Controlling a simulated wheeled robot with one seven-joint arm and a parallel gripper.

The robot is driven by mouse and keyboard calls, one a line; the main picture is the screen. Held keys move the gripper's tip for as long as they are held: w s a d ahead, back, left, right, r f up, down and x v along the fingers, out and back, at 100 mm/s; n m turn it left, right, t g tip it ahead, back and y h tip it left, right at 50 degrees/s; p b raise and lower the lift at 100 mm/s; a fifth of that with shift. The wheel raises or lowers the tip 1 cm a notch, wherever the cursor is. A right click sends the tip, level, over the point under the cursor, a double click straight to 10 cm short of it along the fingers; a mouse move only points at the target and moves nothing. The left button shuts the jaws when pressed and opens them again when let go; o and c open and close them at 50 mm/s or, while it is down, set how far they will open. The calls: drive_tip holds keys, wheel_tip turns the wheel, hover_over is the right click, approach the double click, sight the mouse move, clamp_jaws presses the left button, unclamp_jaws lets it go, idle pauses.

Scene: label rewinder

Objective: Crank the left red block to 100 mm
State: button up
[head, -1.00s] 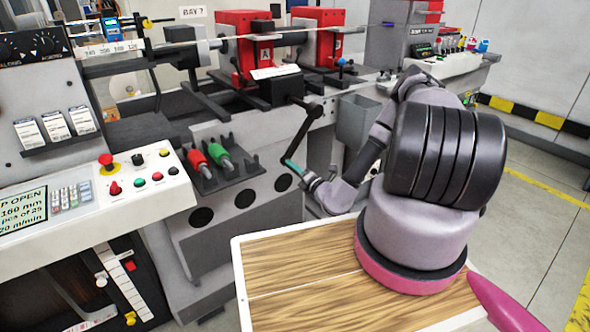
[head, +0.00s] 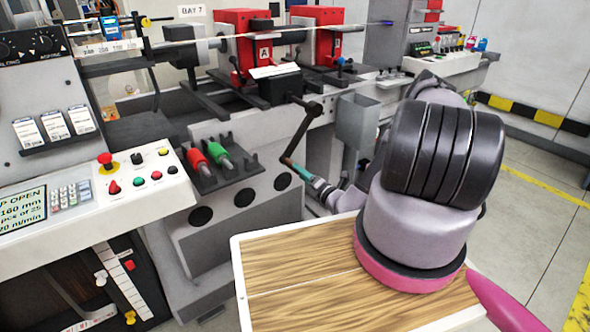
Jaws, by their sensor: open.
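The left red block (head: 250,55), labelled A, stands on the dark rails at the back of the machine. The crank (head: 298,135) hangs from the black housing in front of that block, its black arm slanting down and left. A brown grip (head: 287,161) shows at its lower end. My gripper (head: 297,168) is open, its teal fingers at this grip, reaching in from the lower right. I cannot tell whether the fingers are around the grip or only beside it. A white plate (head: 275,71) lies on the housing, its markings unreadable.
A second red block (head: 316,42) stands to the right of A. A rack with red and green handled tools (head: 220,160) is left of the crank. A grey chute (head: 357,122) is right of it. The control panel (head: 140,185) is at left.

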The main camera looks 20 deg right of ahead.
drive_tip(key=v, duration=0.5)
drive_tip(key=shift+s, duration=0.15)
drive_tip(key=s+a+r+n+g+y, duration=0.1)
drive_tip(key=a+r+n+g+y, duration=0.3)
drive_tip(key=r+n, duration=0.45)
drive_tip(key=s+a+r+n+g+y, duration=0.2)
drive_tip(key=r+n+g, duration=0.4)
drive_tip(key=r+n, duration=0.25)
drive_tip(key=s+a+r+n+g+y, duration=0.1)
drive_tip(key=a+r+n+g+y, duration=0.3)
drive_tip(key=r+n, duration=0.5)
drive_tip(key=s+d+r+n+t+h, duration=0.1)
drive_tip(key=s+r+n+h, duration=0.3)
drive_tip(key=r, duration=0.4)
drive_tip(key=s+d+r+n+t+h, duration=0.1)
drive_tip(key=s+d+r+n+h, duration=0.3)
drive_tip(key=r, duration=0.4)
drive_tip(key=s+d+r+n+t+h, duration=0.2)
drive_tip(key=s+r+n+h, duration=0.4)
drive_tip(key=s+r, duration=0.1)
drive_tip(key=shift+d+r, duration=0.3)
drive_tip(key=shift+r, duration=0.3)
